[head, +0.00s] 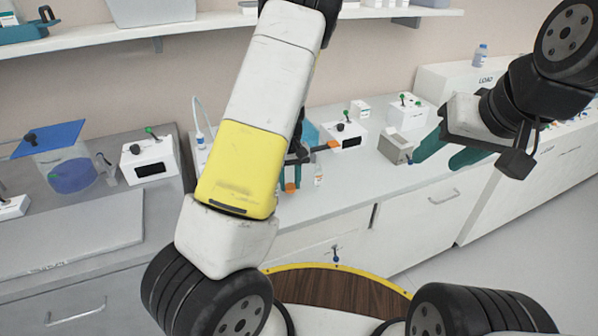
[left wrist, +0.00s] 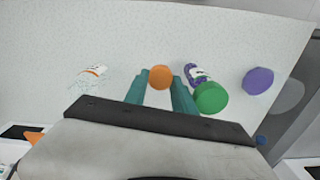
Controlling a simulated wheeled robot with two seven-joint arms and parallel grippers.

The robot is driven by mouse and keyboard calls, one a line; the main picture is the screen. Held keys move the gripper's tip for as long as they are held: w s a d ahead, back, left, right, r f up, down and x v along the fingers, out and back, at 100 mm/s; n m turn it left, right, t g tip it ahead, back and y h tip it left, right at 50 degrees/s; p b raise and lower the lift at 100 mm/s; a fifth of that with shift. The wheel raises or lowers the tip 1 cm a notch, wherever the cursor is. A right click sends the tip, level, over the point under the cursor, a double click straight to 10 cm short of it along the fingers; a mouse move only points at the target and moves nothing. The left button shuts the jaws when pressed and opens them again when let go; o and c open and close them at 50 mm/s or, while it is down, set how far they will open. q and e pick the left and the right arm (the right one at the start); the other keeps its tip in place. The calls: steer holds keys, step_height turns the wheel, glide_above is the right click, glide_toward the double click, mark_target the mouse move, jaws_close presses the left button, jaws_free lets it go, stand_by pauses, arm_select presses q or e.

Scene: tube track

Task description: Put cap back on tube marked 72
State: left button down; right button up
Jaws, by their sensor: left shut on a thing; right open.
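In the left wrist view an orange cap (left wrist: 160,77) sits between the teal fingertips of my left gripper (left wrist: 160,92), which is shut on it above the white counter. A clear tube with a white and orange label (left wrist: 93,72) shows to the left, apart from the cap. It appears uncapped; its number is too small to read. In the head view my left gripper (head: 290,186), partly hidden by my arm, is beside a small orange-marked tube (head: 318,176). My right gripper (head: 436,160) is open and empty over the counter at the right.
Right of the cap in the left wrist view are a purple tube (left wrist: 195,72), a green cap (left wrist: 211,98) overlapping it in view, and a purple round top (left wrist: 258,80). White devices (head: 407,112) line the counter's back. The counter front (head: 345,196) has free room.

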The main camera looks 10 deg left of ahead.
arm_select(q)
steer(key=s+d, duration=0.3)
steer(key=s, duration=0.4)
steer(key=s+d+r, duration=0.1)
steer(key=s+d, duration=0.2)
steer(key=s, duration=0.4)
steer(key=shift+r, duration=0.1)
